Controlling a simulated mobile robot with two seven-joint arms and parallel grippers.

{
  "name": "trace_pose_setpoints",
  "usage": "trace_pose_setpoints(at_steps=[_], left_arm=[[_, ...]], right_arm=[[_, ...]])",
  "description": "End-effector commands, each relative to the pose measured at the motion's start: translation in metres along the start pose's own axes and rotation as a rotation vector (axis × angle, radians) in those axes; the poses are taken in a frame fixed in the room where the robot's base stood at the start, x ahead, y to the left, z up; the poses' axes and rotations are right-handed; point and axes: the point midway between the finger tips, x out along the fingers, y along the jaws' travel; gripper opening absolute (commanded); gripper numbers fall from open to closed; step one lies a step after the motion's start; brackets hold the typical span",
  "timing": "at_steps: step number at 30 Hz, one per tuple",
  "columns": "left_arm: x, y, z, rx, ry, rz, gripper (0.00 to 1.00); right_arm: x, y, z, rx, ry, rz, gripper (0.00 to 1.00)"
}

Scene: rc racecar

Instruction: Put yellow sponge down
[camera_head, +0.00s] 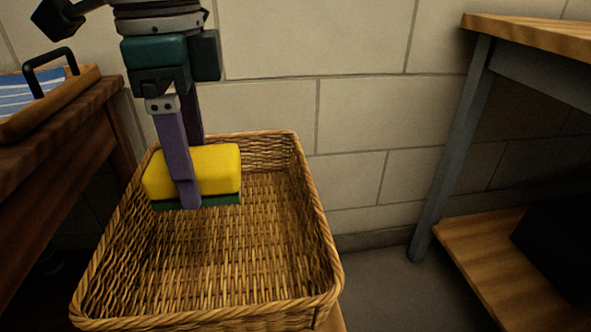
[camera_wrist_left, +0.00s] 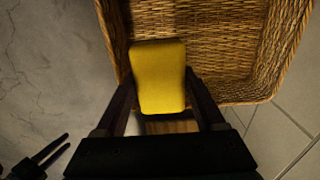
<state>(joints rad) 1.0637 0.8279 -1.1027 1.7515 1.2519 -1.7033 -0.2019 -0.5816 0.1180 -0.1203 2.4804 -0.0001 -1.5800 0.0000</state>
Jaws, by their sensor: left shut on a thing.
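A yellow sponge (camera_head: 217,168) with a dark green underside is held in my left gripper (camera_head: 182,195), in the head view. My left gripper points down and is shut on the sponge, one purple finger in front and the other behind it. The sponge is over the back left part of a woven wicker basket (camera_head: 320,235); I cannot tell if it touches the basket floor. In the left wrist view the sponge (camera_wrist_left: 158,78) sits between the two dark fingers, with the basket (camera_wrist_left: 225,45) beyond it.
The basket interior around the sponge looks empty. A dark wooden table (camera_head: 70,150) with a tray (camera_head: 50,105) stands at the left. A workbench (camera_head: 530,35) with a lower shelf (camera_head: 480,240) stands at the right. A block wall (camera_head: 270,50) is behind.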

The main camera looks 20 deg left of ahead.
Motion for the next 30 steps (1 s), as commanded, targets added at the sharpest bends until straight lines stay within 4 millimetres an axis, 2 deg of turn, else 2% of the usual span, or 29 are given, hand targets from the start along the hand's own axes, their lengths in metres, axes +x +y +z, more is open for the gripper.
trace_pose_setpoints(at_steps=[1,6,9,12,19,25,30], left_arm=[[0.026,0.001,0.001,-0.001,-0.004,0.003,0.18],[0.077,0.000,0.001,-0.002,-0.003,0.001,0.18],[0.101,0.001,0.001,-0.002,-0.002,0.002,0.18],[0.116,0.001,0.001,-0.002,-0.002,0.001,0.18],[0.131,0.001,0.001,-0.001,-0.002,0.000,0.18],[0.165,0.000,0.001,-0.002,-0.002,0.000,0.18],[0.164,0.000,0.000,-0.001,0.000,0.000,0.18]], right_arm=[[0.019,-0.001,0.006,0.000,0.000,0.000,0.50],[0.049,-0.001,0.015,-0.001,0.001,0.001,0.50],[0.064,-0.002,0.020,-0.001,0.000,0.002,0.50],[0.072,-0.002,0.023,-0.002,0.000,0.002,0.50],[0.081,-0.002,0.026,-0.003,0.000,0.003,0.50],[0.104,-0.002,0.033,-0.003,0.001,0.003,0.50],[0.102,-0.002,0.032,-0.003,0.000,0.003,0.50]])
